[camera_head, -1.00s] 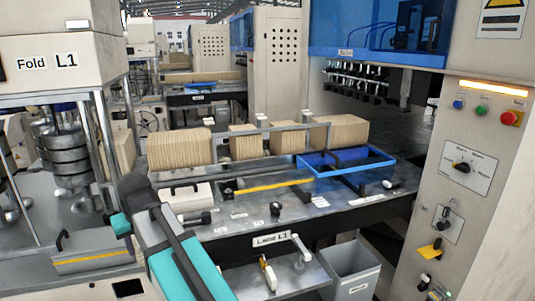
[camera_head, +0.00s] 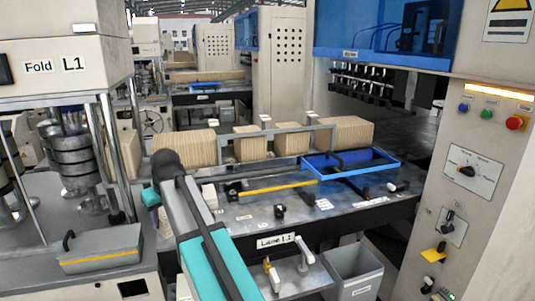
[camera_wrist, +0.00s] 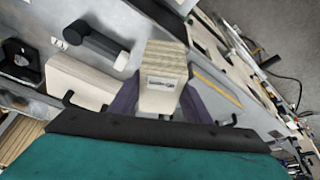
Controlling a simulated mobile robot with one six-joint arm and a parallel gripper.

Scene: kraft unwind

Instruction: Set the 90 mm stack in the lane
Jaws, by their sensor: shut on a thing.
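In the wrist view a kraft-brown layered stack (camera_wrist: 166,58) with a pale, labelled front face sits between the dark fingers of my gripper (camera_wrist: 158,100). The fingers are shut on its two sides. In the head view my arm hides the gripper and the held stack. The lane is the grey table with the sign "Lane L1" (camera_head: 276,240). Several kraft stacks stand in a row along its back: a wide one at left (camera_head: 184,146), narrower ones in the middle (camera_head: 251,143), and a wide one at right (camera_head: 340,134). I cannot read the stack sizes.
A blue open tray (camera_head: 352,174) stands at the lane's right. A metal rail (camera_head: 290,129) runs along the stacks. A yellow strip (camera_head: 277,187) and small dark fittings (camera_head: 279,212) are on the tabletop. A grey bin (camera_head: 355,272) stands below. The control panel (camera_head: 475,170) is at right.

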